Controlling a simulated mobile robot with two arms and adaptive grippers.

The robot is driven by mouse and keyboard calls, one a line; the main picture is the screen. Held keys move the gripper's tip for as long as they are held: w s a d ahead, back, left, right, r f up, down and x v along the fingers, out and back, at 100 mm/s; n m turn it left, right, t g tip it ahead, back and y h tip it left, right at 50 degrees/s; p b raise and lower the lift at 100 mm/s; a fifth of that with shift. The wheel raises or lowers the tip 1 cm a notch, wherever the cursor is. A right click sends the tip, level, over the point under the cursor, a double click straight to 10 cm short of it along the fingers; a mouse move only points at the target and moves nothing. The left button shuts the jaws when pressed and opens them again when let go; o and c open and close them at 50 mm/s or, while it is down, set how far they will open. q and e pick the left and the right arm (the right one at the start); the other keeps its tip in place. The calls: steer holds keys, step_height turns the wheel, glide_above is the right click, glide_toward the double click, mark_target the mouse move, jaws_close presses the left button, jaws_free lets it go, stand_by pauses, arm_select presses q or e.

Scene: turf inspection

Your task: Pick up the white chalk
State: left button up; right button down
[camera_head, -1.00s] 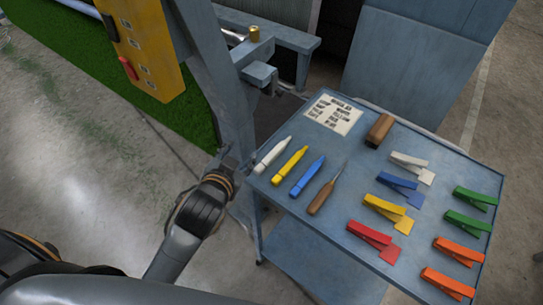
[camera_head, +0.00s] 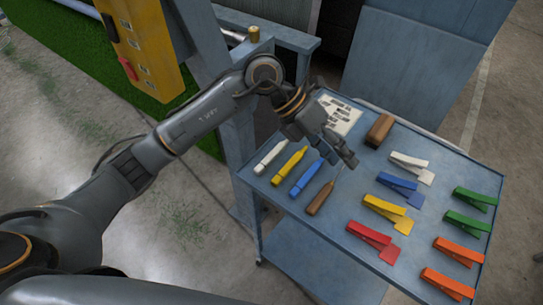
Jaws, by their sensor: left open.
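The white chalk (camera_head: 271,156) lies on the blue-grey tray table (camera_head: 320,240) near its left edge, the leftmost in a row of sticks. My left gripper (camera_head: 343,160) is open and empty. It hangs above the table to the right of the white chalk, over the far ends of the blue stick and the wooden-handled tool. It is apart from the white chalk, which shows almost whole. My right gripper does not show.
Beside the chalk lie a yellow stick (camera_head: 289,166), a blue stick (camera_head: 307,177) and a wooden-handled tool (camera_head: 320,198). A label sheet (camera_head: 342,113), a brown block (camera_head: 380,129) and several coloured clips (camera_head: 371,237) fill the rest. A metal post stands left of the table.

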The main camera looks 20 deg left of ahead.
arm_select(q)
steer(key=w+a+f+t+y, duration=0.15)
steer(key=w+a+y, duration=0.35)
steer(key=a, duration=0.5)
steer(key=n+y, duration=0.2)
steer(key=y, duration=0.2)
glide_above(267, 159)
steer(key=f, duration=0.2)
steer(key=f+p, duration=0.1)
steer(key=f, duration=0.3)
steer(key=shift+s+a+f, duration=0.15)
steer(key=shift+s, duration=0.15)
steer(key=shift+f+p, duration=0.35)
steer(key=shift+f, duration=0.3)
steer(key=f, duration=0.1)
steer(key=f+p, duration=0.2)
steer(key=f, duration=0.1)
steer(key=shift+w+d+f, duration=0.1)
steer(key=shift+w+d, duration=0.1)
steer(key=shift+w, duration=0.05)
steer(key=shift+f, duration=0.55)
jaws_close()
